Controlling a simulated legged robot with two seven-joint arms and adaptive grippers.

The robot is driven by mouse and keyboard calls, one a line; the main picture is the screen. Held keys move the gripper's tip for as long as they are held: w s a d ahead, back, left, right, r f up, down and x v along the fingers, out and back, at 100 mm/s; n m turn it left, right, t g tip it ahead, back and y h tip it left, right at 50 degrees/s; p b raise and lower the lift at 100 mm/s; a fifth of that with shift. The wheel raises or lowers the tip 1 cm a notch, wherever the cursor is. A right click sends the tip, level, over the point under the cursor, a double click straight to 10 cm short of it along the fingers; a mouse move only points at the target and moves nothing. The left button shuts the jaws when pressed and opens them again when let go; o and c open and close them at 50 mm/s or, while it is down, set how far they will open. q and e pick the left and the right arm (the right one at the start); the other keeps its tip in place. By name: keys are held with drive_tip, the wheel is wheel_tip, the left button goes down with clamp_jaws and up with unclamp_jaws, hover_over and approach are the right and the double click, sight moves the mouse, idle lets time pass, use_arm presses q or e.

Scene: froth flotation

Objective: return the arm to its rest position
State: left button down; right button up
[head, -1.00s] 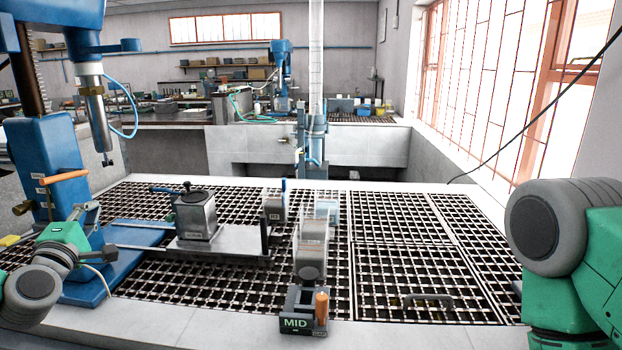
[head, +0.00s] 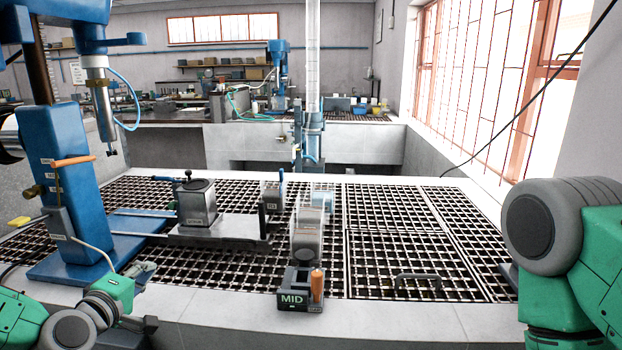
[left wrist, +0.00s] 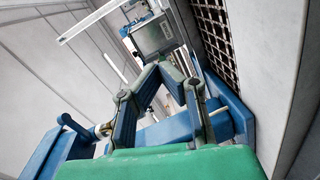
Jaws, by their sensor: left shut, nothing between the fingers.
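My left arm (head: 18,318) comes in from the lower left in the head view.
The blue flotation machine (head: 75,190) with its orange handle stands at the left. A steel cell (head: 196,204) sits on a plate over the grating. A MID-labelled holder (head: 295,299) stands at the front middle. The grating at right is mostly clear.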

use_arm(q)
drive_tip(key=s+d+f+m+g+h+b, duration=0.15)
drive_tip(key=s+d+f+m+g, duration=0.3)
drive_tip(key=s+f, duration=0.6)
drive_tip(key=s+d+f+m+g+b, duration=0.35)
drive_tip(key=s+d+f, duration=0.3)
drive_tip(key=f, duration=0.65)
drive_tip(key=s+a+f+m+g+y+b, duration=0.1)
drive_tip(key=s+a+f+m+g, duration=0.1)
drive_tip(key=s, duration=0.5)
drive_tip(key=s+a+f+m+g+y, duration=0.1)
drive_tip(key=s+f+m+g, duration=0.1)
drive_tip(key=s+f, duration=0.3)
drive_tip(key=s+a+f+m+g+y+b, duration=0.1)
drive_tip(key=s+a+f+m+g, duration=0.1)
drive_tip(key=s, duration=0.8)
drive_tip(key=shift+a+f+m+g+b, duration=0.3)
drive_tip(key=shift+f+g, duration=0.35)
drive_tip(key=shift+g, duration=0.25)
drive_tip(key=shift+w, duration=0.2)
